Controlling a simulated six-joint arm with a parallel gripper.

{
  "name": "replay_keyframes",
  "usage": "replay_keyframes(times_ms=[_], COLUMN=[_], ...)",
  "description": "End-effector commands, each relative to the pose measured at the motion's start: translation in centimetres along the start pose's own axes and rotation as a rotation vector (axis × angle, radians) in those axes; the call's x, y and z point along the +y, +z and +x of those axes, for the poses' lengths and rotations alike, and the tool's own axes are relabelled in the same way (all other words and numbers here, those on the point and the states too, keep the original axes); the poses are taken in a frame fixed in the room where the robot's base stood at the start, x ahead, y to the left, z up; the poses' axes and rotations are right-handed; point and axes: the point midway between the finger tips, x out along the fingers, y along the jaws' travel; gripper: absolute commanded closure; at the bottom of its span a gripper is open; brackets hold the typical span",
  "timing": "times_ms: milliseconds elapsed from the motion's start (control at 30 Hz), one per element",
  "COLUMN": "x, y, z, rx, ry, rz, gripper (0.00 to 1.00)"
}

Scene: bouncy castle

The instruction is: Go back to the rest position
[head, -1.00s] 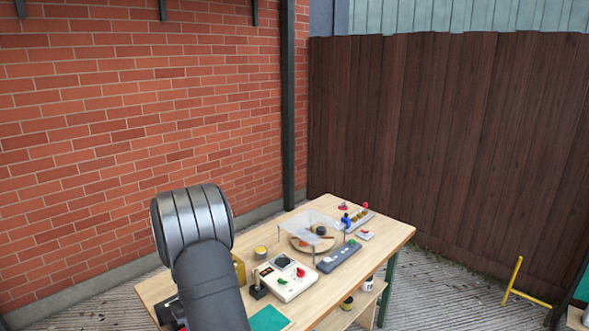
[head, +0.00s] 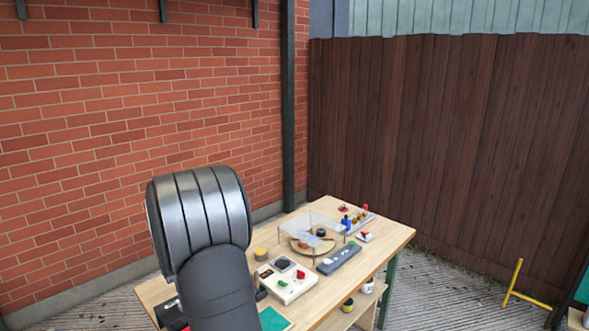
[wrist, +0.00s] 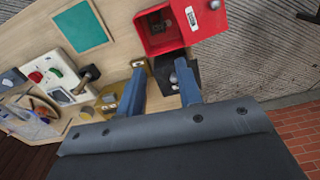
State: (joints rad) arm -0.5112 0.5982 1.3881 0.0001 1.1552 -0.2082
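My gripper (wrist: 161,66) shows in the wrist view as two blue fingers standing apart, with nothing seen held between them. It points down over the wooden table (wrist: 112,20). A red open box (wrist: 178,27) lies just beyond the fingertips, and a black box (wrist: 181,73) shows behind the right finger. A yellow-brown block (wrist: 131,97) is partly hidden by the left finger. In the head view my own arm hides the gripper and part of the table's left end.
A white control box (head: 286,280), a teal pad (head: 273,319), a clear cover (head: 318,222) over a round wooden board, and a grey strip (head: 339,258) stand on the table. A brick wall (head: 100,120) rises behind and a dark fence (head: 440,150) stands at right.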

Motion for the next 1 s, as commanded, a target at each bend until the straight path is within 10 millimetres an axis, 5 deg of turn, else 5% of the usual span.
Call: replay_keyframes(times_ms=[67,900,1000], x=[0.0,0.0,0.0], y=[0.1,0.1,-0.1], z=[-0.7,16.7,14.3], rx=[-0.002,-0.004,0.006], ry=[0.000,-0.001,0.001], rz=[0.000,0.000,0.000], gripper=[0.67,0.67,0.67])
